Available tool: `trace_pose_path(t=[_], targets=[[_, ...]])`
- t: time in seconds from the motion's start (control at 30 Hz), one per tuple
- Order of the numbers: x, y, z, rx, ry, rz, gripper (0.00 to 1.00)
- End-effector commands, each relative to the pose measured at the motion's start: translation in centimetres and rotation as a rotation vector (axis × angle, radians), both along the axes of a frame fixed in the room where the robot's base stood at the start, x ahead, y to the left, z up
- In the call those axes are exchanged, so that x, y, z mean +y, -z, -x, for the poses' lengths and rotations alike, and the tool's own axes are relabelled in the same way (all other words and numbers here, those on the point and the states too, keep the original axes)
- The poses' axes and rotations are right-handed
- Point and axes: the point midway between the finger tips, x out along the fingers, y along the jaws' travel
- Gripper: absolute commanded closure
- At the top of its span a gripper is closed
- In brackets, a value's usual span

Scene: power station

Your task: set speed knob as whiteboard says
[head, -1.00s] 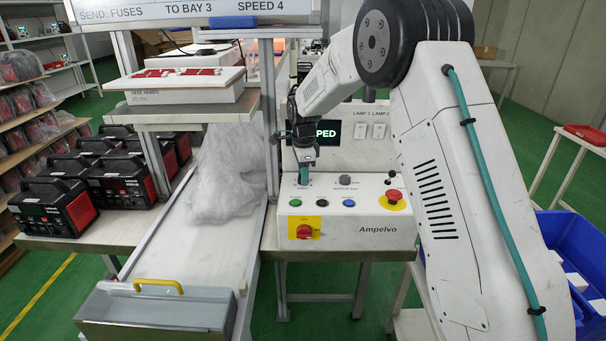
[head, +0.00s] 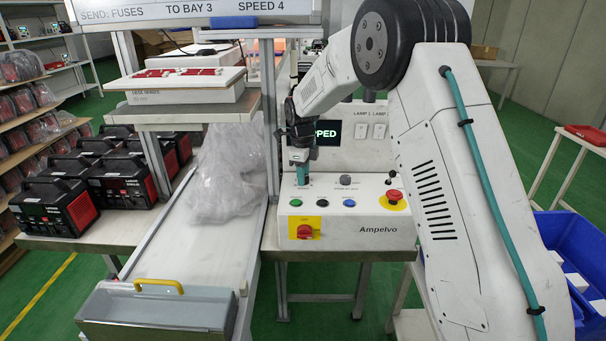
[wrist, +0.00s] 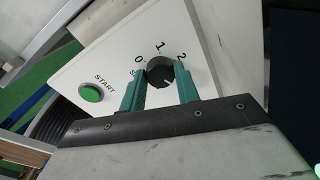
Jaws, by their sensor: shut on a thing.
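The whiteboard (head: 200,10) at the top of the head view reads "SEND: FUSES", "TO BAY 3", "SPEED 4". The white Ampelvo control box (head: 340,232) stands on the bench. In the wrist view the dark round speed knob (wrist: 160,70) has 0, 1 and 2 visible around it; further numbers are hidden. A pale mark shows on the knob's lower right part. My gripper (wrist: 160,88) is shut on the knob, one teal finger at each side. In the head view my gripper (head: 301,176) covers the knob at the panel's left.
The green START button (wrist: 90,93) is beside the left finger. Black and blue (head: 349,202) buttons, a red emergency button (head: 393,195) and a red switch (head: 304,231) are also on the box. A screen (head: 328,133) behind shows "PPED", partly hidden. Plastic wrap (head: 225,170) lies left on the conveyor.

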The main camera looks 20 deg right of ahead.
Motion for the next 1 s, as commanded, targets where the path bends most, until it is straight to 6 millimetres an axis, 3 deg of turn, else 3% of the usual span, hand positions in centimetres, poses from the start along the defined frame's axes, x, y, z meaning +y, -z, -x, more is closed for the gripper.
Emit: trace_pose_path(t=[0.3, 0.33, 0.4, 0.77, 1.0], targets=[[0.2, -0.3, -0.3, -0.010, 0.000, -0.002, 0.91], [0.2, -0.3, -0.3, -0.010, 0.000, -0.002, 0.66], [0.2, -0.2, -0.2, -0.010, 0.000, -0.002, 0.47], [-0.1, -0.6, -0.1, -0.005, 0.002, 0.000, 0.47], [0.1, -4.5, 0.0, -0.008, 0.001, -0.001, 0.47]])
